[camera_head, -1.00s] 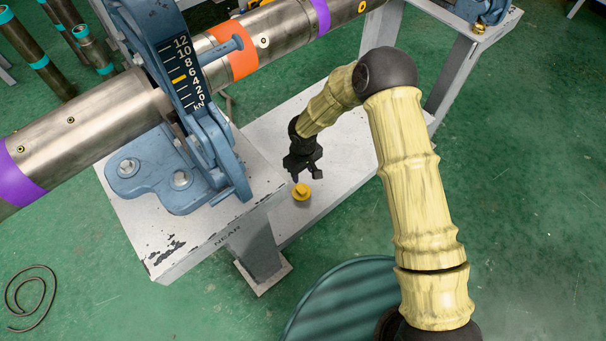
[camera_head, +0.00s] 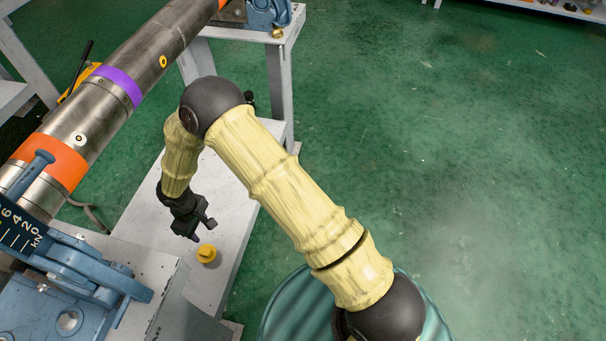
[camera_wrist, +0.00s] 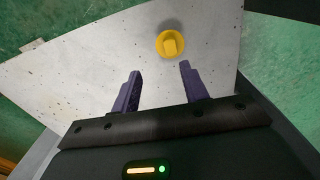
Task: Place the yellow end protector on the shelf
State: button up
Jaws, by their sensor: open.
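The yellow end protector (camera_head: 207,253) stands on the light grey shelf (camera_head: 232,215) low between the bench legs. In the wrist view the yellow end protector (camera_wrist: 171,43) shows a round flange with a squarish knob on top, beyond my fingertips and nearer the right finger. My gripper (camera_head: 201,231) is just above and left of it in the head view. In the wrist view my gripper (camera_wrist: 160,70) is open, with nothing between its two dark purple fingers. It does not touch the protector.
A blue pipe vise (camera_head: 80,283) with a force scale stands at lower left. A steel pipe (camera_head: 115,70) with orange and purple bands runs above the shelf's left side. A white leg (camera_head: 272,95) stands at the far end. Green floor (camera_head: 440,150) is clear on the right.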

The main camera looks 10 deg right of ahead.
jog(key=w+d+r+m+t, duration=0.15)
jog(key=d+r+m, duration=0.35)
jog(key=d+r, duration=1.3)
jog(key=s+d+r+m, duration=0.3)
jog(key=s+d+r, duration=0.1)
jog(key=d, duration=0.4)
jog(key=s+d+r+m, duration=0.4)
jog(key=s+d, duration=0.2)
jog(key=d, duration=0.1)
jog(key=shift+d+r+t, duration=0.2)
jog(key=shift+d+t, duration=0.2)
jog(key=shift+t, duration=0.05)
jog(key=shift+w, duration=0.15)
